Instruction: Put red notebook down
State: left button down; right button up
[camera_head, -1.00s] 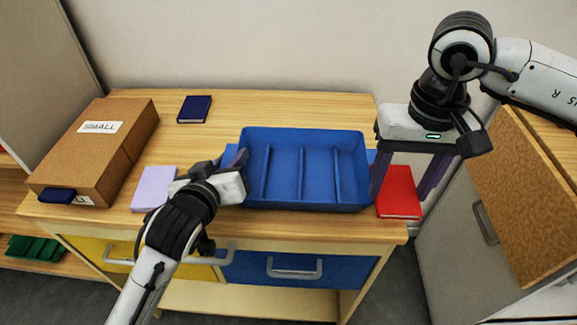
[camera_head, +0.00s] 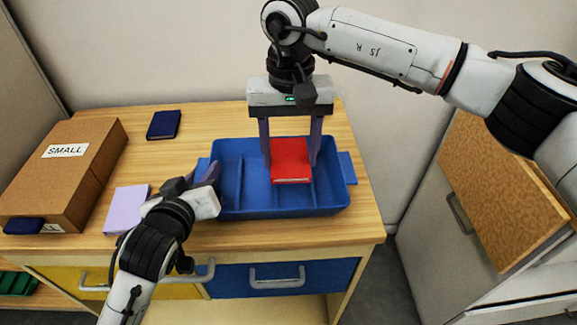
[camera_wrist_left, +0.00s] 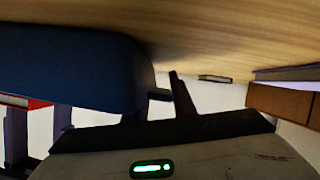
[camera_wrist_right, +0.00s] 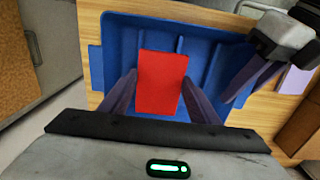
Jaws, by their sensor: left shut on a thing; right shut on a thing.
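The red notebook (camera_head: 290,161) is between the fingers of my right gripper (camera_head: 291,160), which is shut on it. It hangs over the right-middle part of the blue divided tray (camera_head: 240,210); I cannot tell whether it touches the tray floor. In the right wrist view the red notebook (camera_wrist_right: 161,82) sits between both fingers, with tray dividers behind it. My left gripper (camera_head: 207,178) is shut on the tray's left side, where a blue handle shows. In the left wrist view the tray (camera_wrist_left: 70,65) fills the upper left, and a red edge of the notebook (camera_wrist_left: 22,102) shows at far left.
A brown box (camera_head: 70,165) labelled SMALL stands at the left, with a dark blue notebook (camera_head: 24,225) at its front. A lilac notebook (camera_head: 125,208) lies left of the tray, and another dark blue notebook (camera_head: 164,125) lies behind. Bare tabletop (camera_head: 215,120) shows behind the tray.

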aim_at(290, 160)
jog(key=shift+f, duration=1.95)
jog(key=shift+f, duration=0.1)
jog(key=shift+f, duration=0.4)
jog(key=o, duration=1.1)
pick_arm(q)
jog(key=c, duration=1.4)
grip_release()
pick_arm(e)
notch_tip(290, 160, up, 13)
